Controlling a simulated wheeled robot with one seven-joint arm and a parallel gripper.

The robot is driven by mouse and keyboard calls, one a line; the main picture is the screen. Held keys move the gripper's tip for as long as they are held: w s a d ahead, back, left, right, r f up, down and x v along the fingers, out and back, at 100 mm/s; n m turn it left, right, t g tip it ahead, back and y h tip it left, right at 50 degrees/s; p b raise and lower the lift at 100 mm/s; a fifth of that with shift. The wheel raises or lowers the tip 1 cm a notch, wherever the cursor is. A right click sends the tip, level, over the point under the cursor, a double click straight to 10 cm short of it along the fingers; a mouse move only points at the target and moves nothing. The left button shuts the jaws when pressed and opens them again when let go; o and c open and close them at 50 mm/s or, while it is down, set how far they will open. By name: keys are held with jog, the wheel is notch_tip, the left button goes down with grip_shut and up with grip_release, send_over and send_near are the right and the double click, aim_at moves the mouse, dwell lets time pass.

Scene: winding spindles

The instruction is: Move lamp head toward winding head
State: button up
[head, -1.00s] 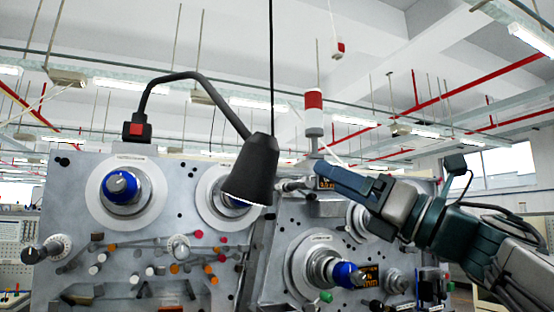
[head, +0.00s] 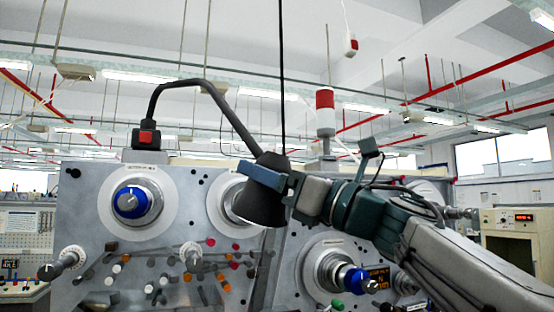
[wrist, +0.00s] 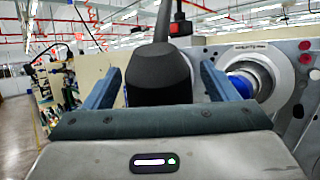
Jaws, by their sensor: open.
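The black lamp head (head: 262,200) hangs from a curved gooseneck (head: 205,85) in front of the machine's grey panel. In the wrist view the lamp head (wrist: 160,75) stands between the two blue fingers. My gripper (head: 265,178) is at the lamp head's upper part in the head view, with one blue finger showing across its front. My gripper (wrist: 158,90) is open in the wrist view, a finger on each side of the lamp head; whether either touches it is hard to tell. Winding heads with blue centres show at upper left (head: 132,202) and lower right (head: 352,278).
A red switch (head: 146,137) sits at the gooseneck's base on top of the panel. Another round spindle (head: 228,205) is partly hidden behind the lamp head. Knobs and small coloured pegs stick out of the panel. A red and white signal lamp (head: 325,112) rises behind.

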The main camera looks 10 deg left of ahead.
jog(key=shift+w+a+r, duration=0.1)
jog(key=shift+a+r, duration=0.05)
jog(key=shift+a, duration=0.25)
jog(key=shift+c, duration=0.3)
jog(key=shift+d, duration=0.1)
jog(key=c, duration=1.3)
